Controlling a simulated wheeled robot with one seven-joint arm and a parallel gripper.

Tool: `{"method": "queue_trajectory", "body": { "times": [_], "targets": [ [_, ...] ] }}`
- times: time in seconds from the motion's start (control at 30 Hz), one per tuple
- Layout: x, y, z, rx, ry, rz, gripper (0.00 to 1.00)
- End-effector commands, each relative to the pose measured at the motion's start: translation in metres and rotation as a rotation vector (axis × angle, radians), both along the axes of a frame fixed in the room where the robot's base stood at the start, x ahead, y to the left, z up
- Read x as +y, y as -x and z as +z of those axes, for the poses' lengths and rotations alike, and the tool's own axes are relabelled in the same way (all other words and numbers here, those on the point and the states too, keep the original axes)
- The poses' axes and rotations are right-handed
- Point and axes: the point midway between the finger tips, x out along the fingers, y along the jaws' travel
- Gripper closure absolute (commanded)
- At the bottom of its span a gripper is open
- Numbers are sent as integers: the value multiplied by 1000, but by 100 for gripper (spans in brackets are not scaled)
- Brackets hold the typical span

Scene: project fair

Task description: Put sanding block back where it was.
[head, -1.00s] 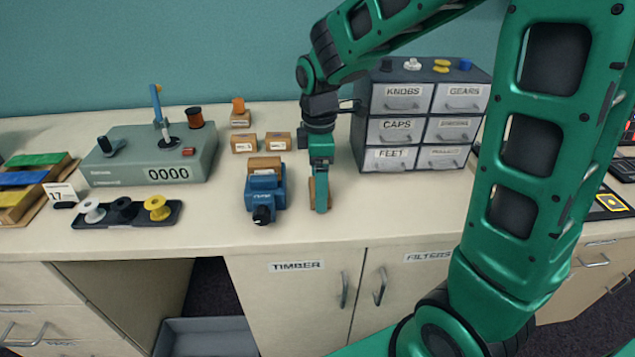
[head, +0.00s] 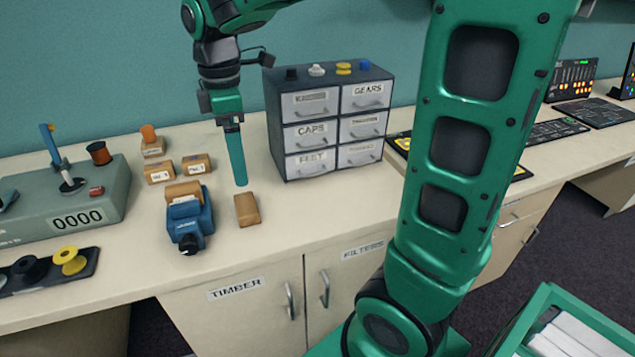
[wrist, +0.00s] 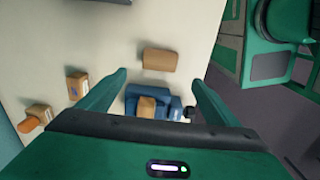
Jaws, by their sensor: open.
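The sanding block (head: 247,209), a small tan-brown block, lies flat on the bench just right of a blue vise-like device (head: 190,222). My gripper (head: 240,183) points down just above and behind it in the head view. In the wrist view, my gripper (wrist: 160,82) has its two fingers spread wide with nothing between them. There the sanding block (wrist: 159,59) lies beyond the fingertips, apart from them. The blue device, with a tan block (wrist: 147,106) on it, also shows below the gripper.
A drawer cabinet (head: 328,123) with labelled drawers stands to the right. Small cardboard boxes (head: 160,172) sit behind the blue device. A grey counter box (head: 85,208) and a spool tray (head: 40,275) are at the left. The bench front right of the block is clear.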

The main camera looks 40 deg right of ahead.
Motion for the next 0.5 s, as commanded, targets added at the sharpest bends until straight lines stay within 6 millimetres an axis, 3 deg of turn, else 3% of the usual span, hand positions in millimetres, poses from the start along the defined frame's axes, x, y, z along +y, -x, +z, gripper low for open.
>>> {"method": "queue_trajectory", "body": {
  "times": [0.07, 0.17, 0.33, 0.5],
  "targets": [
    [-10, 6, -1, 0, 2, -56, 16],
    [-41, 26, -4, -3, 6, -249, 16],
    [-114, 97, -22, -7, 11, -824, 16],
    [-159, 175, -48, -4, 5, -1379, 16]
  ]
}}
